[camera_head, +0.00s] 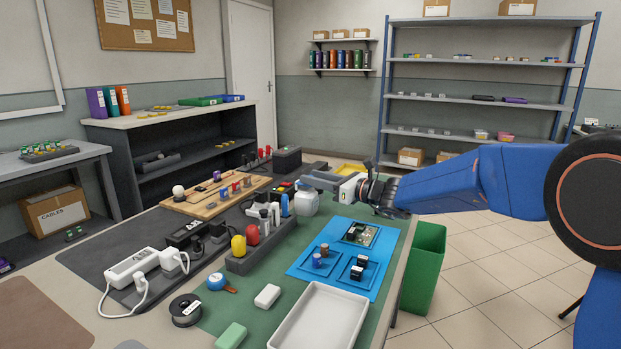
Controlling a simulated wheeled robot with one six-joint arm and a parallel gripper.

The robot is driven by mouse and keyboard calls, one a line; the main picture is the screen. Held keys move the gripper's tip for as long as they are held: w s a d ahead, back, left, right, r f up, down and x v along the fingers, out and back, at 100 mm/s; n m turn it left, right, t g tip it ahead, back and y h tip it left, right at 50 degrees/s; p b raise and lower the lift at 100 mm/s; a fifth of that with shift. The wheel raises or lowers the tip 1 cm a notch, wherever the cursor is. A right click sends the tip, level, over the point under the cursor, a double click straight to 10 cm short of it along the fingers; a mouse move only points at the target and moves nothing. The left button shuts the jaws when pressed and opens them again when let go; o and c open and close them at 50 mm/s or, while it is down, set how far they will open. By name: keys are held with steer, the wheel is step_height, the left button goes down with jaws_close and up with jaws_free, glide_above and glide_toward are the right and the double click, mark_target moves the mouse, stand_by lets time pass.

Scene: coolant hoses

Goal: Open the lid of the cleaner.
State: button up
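My gripper (322,180) reaches in from the right over the far right part of the bench. Its grey end points left, just above and behind a whitish rounded container (306,202). From this view I cannot tell whether it touches anything, or whether its fingers are open or shut. No thing is clearly recognisable as the cleaner, and I cannot make out a lid. My gripper and arm hide part of the bench's far right corner.
A blue mat (300,262) with small trays and a white tray (318,318) lie on the bench's green mat. A holder (262,252) with red and yellow tools stands left of them. A green bin (424,268) stands on the floor at right. A black case (287,160) is behind.

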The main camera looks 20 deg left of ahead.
steer(key=shift+x, duration=0.9)
jaws_close()
